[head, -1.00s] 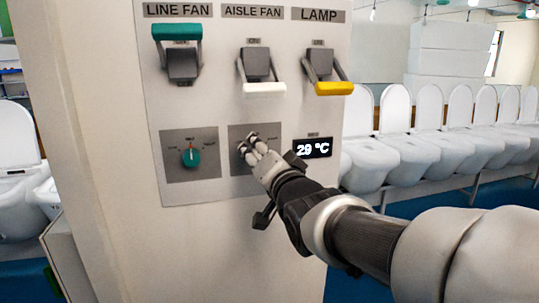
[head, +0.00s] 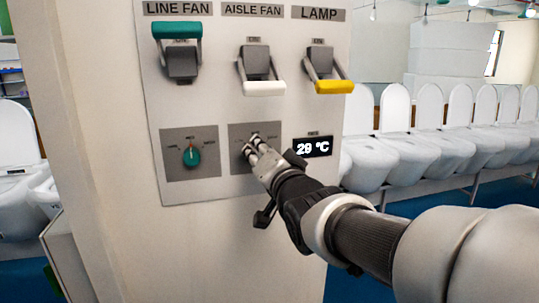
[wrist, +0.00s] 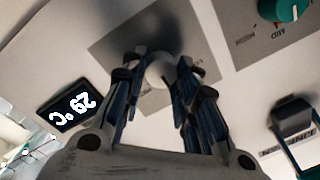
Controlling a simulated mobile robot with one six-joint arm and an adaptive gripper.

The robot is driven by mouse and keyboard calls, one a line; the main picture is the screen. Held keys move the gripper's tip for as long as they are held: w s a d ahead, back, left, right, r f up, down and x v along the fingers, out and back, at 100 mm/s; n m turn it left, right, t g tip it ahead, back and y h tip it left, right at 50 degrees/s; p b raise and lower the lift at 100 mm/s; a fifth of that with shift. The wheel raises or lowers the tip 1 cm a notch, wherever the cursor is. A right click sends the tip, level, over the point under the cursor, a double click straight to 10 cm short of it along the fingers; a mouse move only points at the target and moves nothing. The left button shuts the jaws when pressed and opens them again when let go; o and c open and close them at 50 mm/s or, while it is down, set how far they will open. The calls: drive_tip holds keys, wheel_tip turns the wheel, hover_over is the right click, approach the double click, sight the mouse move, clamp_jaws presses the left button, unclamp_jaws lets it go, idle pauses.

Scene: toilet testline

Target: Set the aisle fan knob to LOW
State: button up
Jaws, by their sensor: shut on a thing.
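The aisle fan knob is a white round knob (wrist: 160,70) on a grey plate (wrist: 108,48), which also shows in the head view (head: 237,168). In the head view my fingers hide the knob. My gripper (wrist: 157,78) is shut on the knob, with a finger pair on each side of it; it also shows in the head view (head: 251,147). The knob's pointer and most of its dial marks are hidden, so I cannot tell its setting. The AISLE FAN label (head: 252,11) is at the top of the panel.
The teal line fan knob (head: 191,155) is left of my gripper. Above are the teal lever (head: 177,30), up, and the white (head: 265,89) and yellow (head: 334,87) levers, down. The 29 °C display (head: 312,148) is close on the right. Toilets stand behind on both sides.

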drive_tip(key=shift+f, duration=0.1)
drive_tip(key=n+b, duration=0.5)
drive_tip(key=shift+a+n, duration=0.1)
drive_tip(key=shift+n, duration=0.3)
drive_tip(key=n+b, duration=0.4)
drive_tip(key=n, duration=0.1)
drive_tip(key=shift+n, duration=0.3)
drive_tip(key=o, duration=1.1)
drive_tip(key=shift+r, duration=0.2)
drive_tip(key=shift+c, duration=0.2)
drive_tip(key=shift+s, duration=0.1)
